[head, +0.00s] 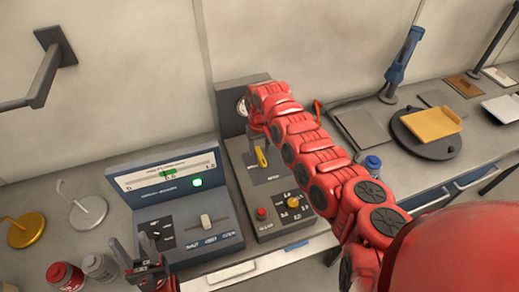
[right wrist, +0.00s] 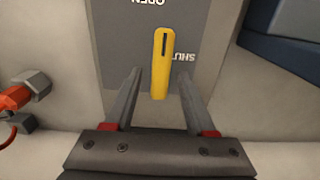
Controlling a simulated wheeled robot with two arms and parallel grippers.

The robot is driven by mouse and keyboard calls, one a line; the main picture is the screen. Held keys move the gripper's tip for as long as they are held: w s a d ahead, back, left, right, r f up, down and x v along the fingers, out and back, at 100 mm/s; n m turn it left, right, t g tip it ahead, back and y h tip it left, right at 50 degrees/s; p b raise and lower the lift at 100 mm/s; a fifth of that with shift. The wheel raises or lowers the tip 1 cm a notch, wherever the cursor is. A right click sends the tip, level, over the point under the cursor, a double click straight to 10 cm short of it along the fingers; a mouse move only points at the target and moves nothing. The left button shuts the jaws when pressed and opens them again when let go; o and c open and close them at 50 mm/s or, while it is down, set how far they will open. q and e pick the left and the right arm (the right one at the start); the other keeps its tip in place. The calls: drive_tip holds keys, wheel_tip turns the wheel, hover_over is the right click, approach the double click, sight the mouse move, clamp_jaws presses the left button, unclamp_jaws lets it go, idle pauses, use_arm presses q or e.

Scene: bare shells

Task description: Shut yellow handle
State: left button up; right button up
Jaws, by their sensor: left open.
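The yellow handle (head: 261,157) is on the upper part of a grey control panel (head: 276,191), just below the end of my right arm. In the right wrist view the yellow handle (right wrist: 160,65) lies lengthwise, with its upper end toward the upside-down word OPEN and the word SHUT to its right. My right gripper (right wrist: 158,85) has its fingers apart, one on each side of the handle, with visible gaps; I cannot tell their depth relative to it. The right gripper (head: 257,137) is partly hidden in the head view. My left gripper (head: 146,256) is open and empty at lower left.
A blue console (head: 170,205) with a slider and green light stands left of the panel. The panel also has a red button (head: 261,212) and yellow knob (head: 293,202). Red and white jars (head: 64,275) stand at lower left. A round stand (head: 426,140) is at right.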

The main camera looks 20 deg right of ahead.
clamp_jaws()
